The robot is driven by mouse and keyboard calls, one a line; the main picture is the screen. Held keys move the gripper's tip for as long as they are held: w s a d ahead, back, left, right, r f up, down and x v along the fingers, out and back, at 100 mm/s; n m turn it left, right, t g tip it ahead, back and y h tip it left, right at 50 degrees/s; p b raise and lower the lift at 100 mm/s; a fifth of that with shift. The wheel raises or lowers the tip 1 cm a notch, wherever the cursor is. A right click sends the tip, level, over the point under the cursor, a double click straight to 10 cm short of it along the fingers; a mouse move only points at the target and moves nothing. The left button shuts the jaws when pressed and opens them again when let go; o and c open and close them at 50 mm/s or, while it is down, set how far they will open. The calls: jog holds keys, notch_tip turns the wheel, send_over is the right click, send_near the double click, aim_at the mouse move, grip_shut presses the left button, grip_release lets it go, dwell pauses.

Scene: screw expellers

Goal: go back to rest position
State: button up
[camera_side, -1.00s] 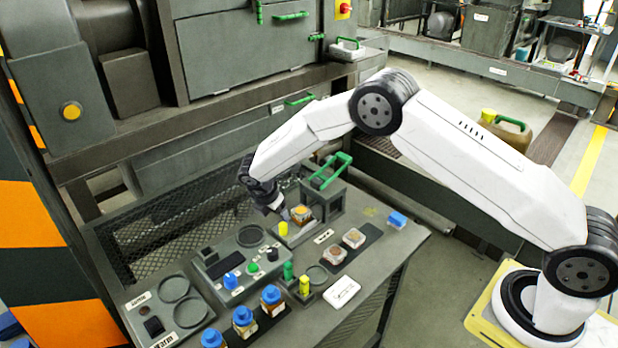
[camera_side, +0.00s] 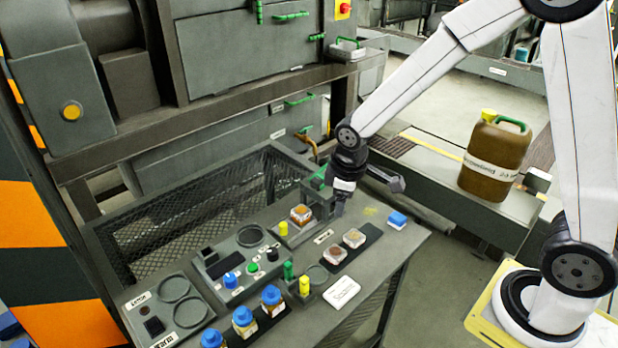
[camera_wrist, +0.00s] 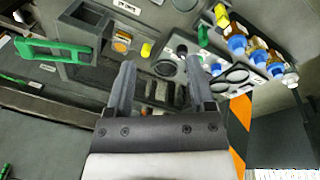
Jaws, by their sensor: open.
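My gripper (camera_side: 368,193) is above the right back part of the work table (camera_side: 395,258), in front of the dark holder with the green handle, which it partly hides in the side view. In the wrist view my gripper (camera_wrist: 160,85) shows two dark fingers spread apart with nothing between them. A small clear box with orange content (camera_side: 301,214) sits at the holder's left side, apart from the gripper. It also shows in the wrist view (camera_wrist: 122,42).
Two sample boxes (camera_side: 354,237) lie on a dark strip. Several blue-capped bottles (camera_side: 271,299) stand at the table's front. A blue-and-white block (camera_side: 397,219) lies near the right edge. A brown jerrycan (camera_side: 495,160) stands on the ledge behind. Space above the table is free.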

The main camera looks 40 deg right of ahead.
jog(key=s+d+r+m, duration=0.1)
jog(key=s+m, duration=0.5)
jog(key=s, duration=0.5)
jog(key=shift+d+r+m+t+y, duration=0.15)
jog(key=shift+r+m+t+y, duration=0.15)
jog(key=shift+t+y, duration=0.1)
